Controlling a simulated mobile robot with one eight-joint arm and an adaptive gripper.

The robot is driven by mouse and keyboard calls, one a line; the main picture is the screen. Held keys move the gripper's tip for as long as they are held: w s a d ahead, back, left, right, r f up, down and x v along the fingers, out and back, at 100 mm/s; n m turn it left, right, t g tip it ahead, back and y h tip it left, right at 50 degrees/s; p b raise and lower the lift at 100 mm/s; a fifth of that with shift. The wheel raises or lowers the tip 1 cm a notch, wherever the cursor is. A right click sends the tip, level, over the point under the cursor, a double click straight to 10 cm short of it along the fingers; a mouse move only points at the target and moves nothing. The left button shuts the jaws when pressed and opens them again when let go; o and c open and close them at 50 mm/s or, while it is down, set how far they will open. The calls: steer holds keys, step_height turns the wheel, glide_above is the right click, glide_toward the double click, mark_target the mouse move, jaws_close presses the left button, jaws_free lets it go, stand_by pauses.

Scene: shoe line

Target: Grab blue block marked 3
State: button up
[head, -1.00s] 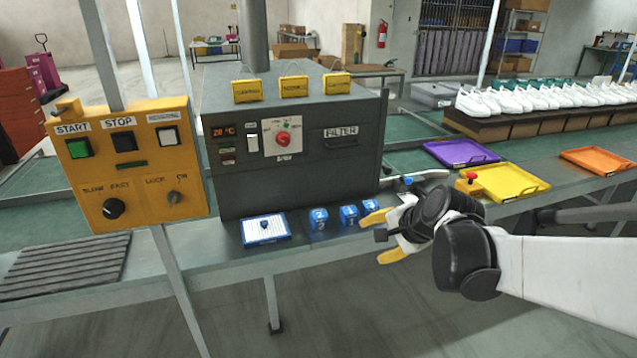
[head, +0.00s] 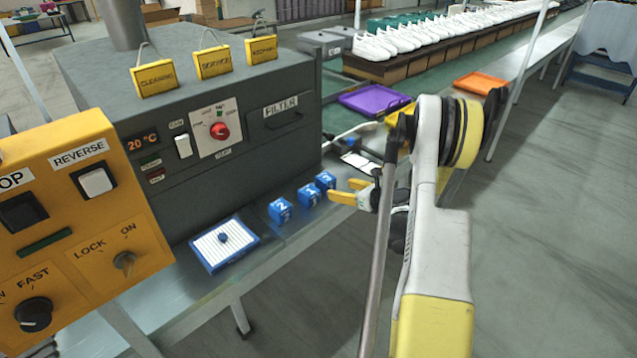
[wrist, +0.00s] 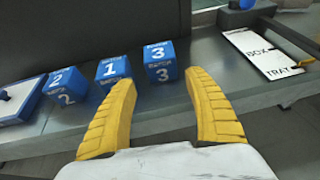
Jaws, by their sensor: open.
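The blue block marked 3 (wrist: 161,62) stands on the grey table ahead of my gripper in the wrist view. It is the rightmost block of a row and also shows in the head view (head: 326,180). My gripper (wrist: 162,88) is open and empty, with yellow fingers spread wide. The block lies beyond the fingertips, between their lines, and apart from them. The blue block marked 1 (wrist: 113,71) stands just left of it, beyond the left finger. The blue block marked 2 (wrist: 66,86) is further left. In the head view my gripper (head: 343,190) is at the right of the blocks.
A dark machine (head: 215,120) stands close behind the blocks. A white-and-blue tray (head: 222,245) lies left of them. A white box tray card (wrist: 266,52) lies to the right. Purple (head: 375,100) and orange (head: 480,83) trays are further back. The table's front edge is close.

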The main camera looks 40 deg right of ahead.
mark_target(325, 183)
steer(key=b+x, duration=0.3)
steer(key=x, duration=0.6)
steer(key=shift+w+d+r+b, duration=0.1)
steer(key=shift+w+d+b, duration=0.05)
steer(key=shift+w+b, duration=0.2)
steer(key=shift+s, duration=0.1)
steer(key=shift+c, duration=0.5)
steer(key=c, duration=0.9)
